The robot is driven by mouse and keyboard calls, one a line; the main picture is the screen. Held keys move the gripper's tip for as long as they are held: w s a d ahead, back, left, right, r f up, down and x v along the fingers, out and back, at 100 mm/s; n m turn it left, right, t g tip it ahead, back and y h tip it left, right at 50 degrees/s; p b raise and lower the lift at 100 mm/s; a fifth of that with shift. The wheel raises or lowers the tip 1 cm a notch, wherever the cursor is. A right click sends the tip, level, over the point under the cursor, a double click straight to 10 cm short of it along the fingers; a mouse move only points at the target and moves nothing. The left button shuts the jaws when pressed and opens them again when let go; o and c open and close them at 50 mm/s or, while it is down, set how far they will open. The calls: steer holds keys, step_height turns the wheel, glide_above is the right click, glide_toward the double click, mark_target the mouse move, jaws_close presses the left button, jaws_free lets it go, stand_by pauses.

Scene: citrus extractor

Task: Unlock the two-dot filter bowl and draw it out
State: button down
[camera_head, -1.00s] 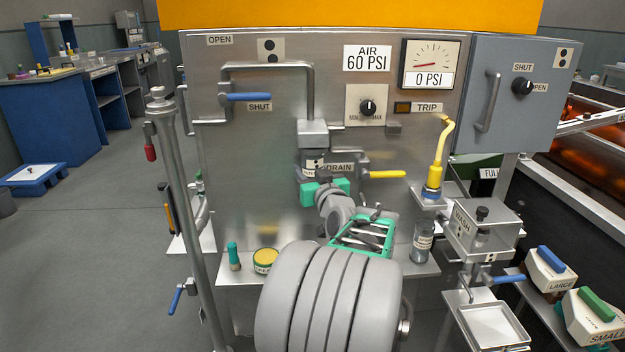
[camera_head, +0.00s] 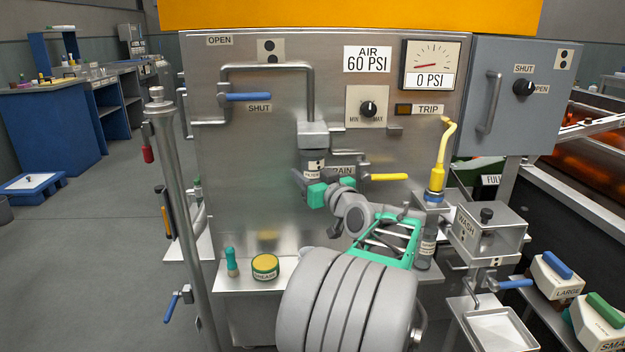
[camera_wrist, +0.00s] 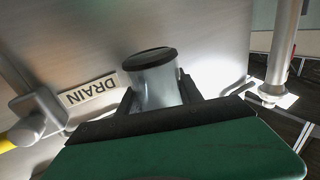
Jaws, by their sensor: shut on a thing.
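The filter (camera_head: 313,140) is a grey block on the steel panel below the bent pipe, beside the drain label. My gripper (camera_head: 330,190), with green finger parts, is shut on the filter bowl just below the block. In the wrist view the clear bowl (camera_wrist: 155,88) with a dark round end stands between the dark fingers (camera_wrist: 160,105). In the head view my gripper hides most of the bowl. Whether its lock is released cannot be told.
The yellow drain handle (camera_head: 388,177) is close right of my gripper. A blue-handled valve (camera_head: 248,97) is upper left. A grease tin (camera_head: 265,267) and a green-capped tube (camera_head: 231,262) stand on the ledge. A yellow spout (camera_head: 438,170) and wash box (camera_head: 490,232) are at right.

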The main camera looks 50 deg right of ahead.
steer(key=shift+f+n+t+y+b, duration=0.15)
steer(key=shift+n+t+y+b, duration=0.2)
steer(key=shift+y+b, duration=0.2)
steer(key=shift+w+a+r+n+y, duration=0.1)
steer(key=shift+a+r+n+y, duration=0.1)
steer(key=shift+n+y, duration=0.45)
steer(key=shift+y, duration=0.3)
steer(key=shift+t+y, duration=0.25)
steer(key=shift+y, duration=0.25)
steer(key=shift+f+b, duration=0.95)
steer(key=shift+f, duration=0.45)
